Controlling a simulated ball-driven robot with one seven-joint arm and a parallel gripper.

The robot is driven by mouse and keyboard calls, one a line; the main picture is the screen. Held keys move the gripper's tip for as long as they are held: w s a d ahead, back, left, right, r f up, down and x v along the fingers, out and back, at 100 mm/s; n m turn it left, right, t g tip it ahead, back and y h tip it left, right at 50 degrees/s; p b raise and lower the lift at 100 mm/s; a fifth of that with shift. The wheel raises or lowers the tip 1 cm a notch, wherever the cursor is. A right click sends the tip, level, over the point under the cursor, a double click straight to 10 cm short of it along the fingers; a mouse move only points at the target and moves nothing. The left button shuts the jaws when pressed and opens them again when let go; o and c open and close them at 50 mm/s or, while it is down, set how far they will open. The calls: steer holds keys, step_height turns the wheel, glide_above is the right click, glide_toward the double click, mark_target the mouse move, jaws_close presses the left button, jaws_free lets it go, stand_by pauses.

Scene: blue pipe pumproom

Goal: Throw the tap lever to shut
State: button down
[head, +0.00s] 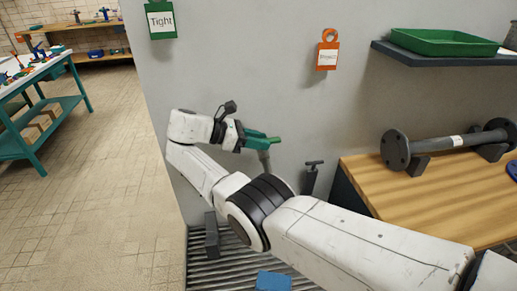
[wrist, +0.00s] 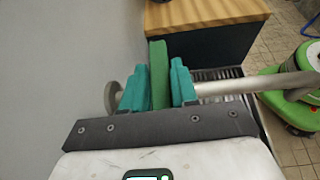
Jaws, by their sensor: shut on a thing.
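The tap lever is a flat green bar (wrist: 158,75) in the wrist view, standing between the teal fingers of my gripper (wrist: 158,88). A grey pipe (wrist: 225,86) runs across behind the fingers, from a round flange (wrist: 113,98) at the wall. In the head view my gripper (head: 257,139) is beside the wall, with its fingers pointing right. The grey pipe (head: 264,160) shows just below the fingers. My gripper is shut on the lever. The fingers hide part of the lever and the tap body.
A wooden bench (head: 440,190) with a flanged pipe (head: 447,143) stands right. Above it, a dark shelf (head: 425,57) holds a green tray (head: 445,41). A blue block (head: 273,281) lies on the floor grating (head: 225,265). Tiled floor at left is open.

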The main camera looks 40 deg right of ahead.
steer(key=shift+f+m+g+y+b, duration=0.15)
steer(key=shift+m+g+y+b, duration=0.2)
steer(key=shift+b, duration=0.25)
steer(key=c, duration=1)
jaws_free()
steer(key=shift+d, duration=0.1)
steer(key=shift+o, duration=0.2)
steer(key=shift+r, duration=0.2)
